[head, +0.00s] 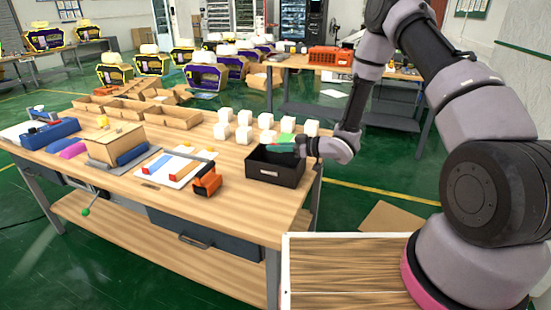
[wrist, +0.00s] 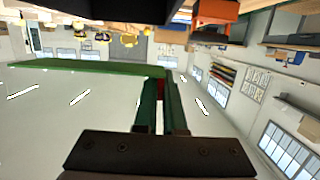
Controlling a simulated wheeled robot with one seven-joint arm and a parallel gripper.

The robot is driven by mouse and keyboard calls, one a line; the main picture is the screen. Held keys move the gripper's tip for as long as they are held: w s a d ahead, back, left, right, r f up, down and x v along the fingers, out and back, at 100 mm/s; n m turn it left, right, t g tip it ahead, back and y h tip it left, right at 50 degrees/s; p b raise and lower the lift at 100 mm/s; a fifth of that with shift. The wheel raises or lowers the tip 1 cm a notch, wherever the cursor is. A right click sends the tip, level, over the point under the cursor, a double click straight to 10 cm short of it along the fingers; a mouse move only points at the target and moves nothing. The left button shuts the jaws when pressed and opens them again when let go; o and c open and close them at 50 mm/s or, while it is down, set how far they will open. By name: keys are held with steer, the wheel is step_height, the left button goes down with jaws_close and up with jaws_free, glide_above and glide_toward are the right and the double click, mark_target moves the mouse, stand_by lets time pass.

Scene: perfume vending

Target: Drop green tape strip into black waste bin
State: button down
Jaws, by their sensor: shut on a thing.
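The black waste bin (head: 276,174) stands at the right front corner of the wooden workbench, with a pale label on its front. My gripper (head: 279,148) reaches in from the right and is over the bin's opening. The green tape strip (head: 288,138) shows as a small green patch at the gripper's fingertips. In the wrist view my gripper (wrist: 163,85) is shut on the green tape strip (wrist: 85,67), which sticks out to the left. A dark shape across the top of that view looks like the bin (wrist: 95,8). The bin's inside is mostly hidden.
An orange tape dispenser (head: 207,180) stands left of the bin, beside a white sheet with coloured strips (head: 174,166). Several white boxes (head: 244,134) stand behind the bin. Open cardboard trays (head: 172,117) and a blue tool (head: 50,133) are farther left.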

step_height(320, 180, up, 4)
steer(key=shift+r, duration=0.25)
steer(key=f, duration=0.2)
steer(key=w+f, duration=0.1)
steer(key=f, duration=0.1)
steer(key=shift+w, duration=0.15)
steer(key=shift+f, duration=2.7)
steer(key=c, duration=0.9)
jaws_free()
steer(key=shift+d, duration=0.1)
